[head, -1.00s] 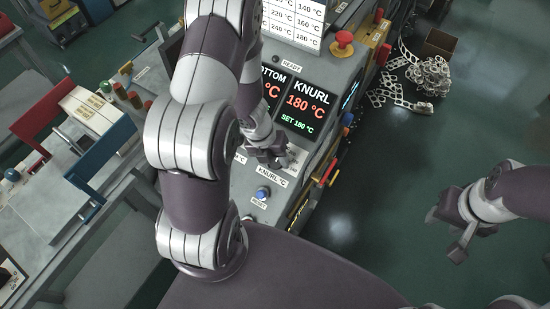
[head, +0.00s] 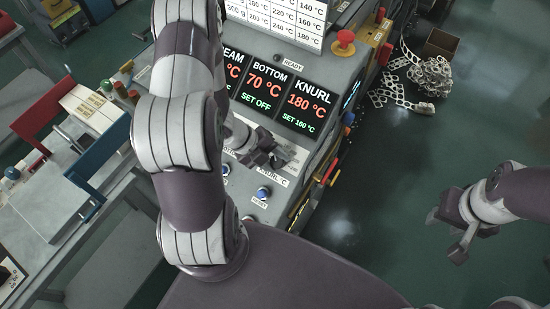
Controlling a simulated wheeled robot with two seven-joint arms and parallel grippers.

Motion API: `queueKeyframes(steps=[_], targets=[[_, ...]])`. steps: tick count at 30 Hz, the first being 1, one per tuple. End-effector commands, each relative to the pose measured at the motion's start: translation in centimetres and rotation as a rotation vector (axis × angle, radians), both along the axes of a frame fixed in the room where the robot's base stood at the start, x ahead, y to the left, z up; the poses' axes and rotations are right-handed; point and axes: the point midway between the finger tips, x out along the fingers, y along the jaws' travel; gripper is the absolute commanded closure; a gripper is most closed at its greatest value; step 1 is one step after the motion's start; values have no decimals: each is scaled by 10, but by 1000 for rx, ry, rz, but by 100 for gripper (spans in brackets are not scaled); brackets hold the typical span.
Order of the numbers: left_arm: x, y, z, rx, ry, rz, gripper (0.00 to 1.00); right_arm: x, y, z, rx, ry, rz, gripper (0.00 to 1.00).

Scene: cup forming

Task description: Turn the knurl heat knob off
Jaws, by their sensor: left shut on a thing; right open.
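The KNURL display (head: 308,102) on the grey control panel reads 180 °C in red, with SET 160 °C in green. My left gripper (head: 275,158) is at the panel just below this display, above the KNURL °C label (head: 272,177). It is shut on the knurl heat knob, which its fingers hide. The BOTTOM display (head: 266,86) reads 70 °C with SET OFF. My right gripper (head: 447,234) is open and empty, over the floor at the right.
A blue RESET button (head: 263,192) sits below the knurl label. A red emergency button (head: 344,40) stands at the panel's upper right. My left arm covers the panel's left part. The floor at right is clear apart from scrap (head: 428,78) near a box.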

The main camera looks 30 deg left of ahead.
Motion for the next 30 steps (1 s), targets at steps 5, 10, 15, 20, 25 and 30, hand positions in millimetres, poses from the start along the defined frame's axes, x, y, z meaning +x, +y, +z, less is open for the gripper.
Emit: queueKeyframes(steps=[5,10,15,20,25,30], targets=[[-1,1,-2,-97,7,138,88,0,0,-5,0,0,0,57],[-2,1,-3,-191,14,268,88,0,0,-10,0,0,0,57],[-2,1,-3,-281,20,396,88,0,0,-15,0,0,0,57],[-3,1,-3,-356,25,501,88,0,0,-20,0,0,0,57],[-3,1,-3,-422,30,592,88,0,0,-24,0,0,0,57],[-4,1,-3,-468,35,656,88,0,0,-26,0,0,0,57]])
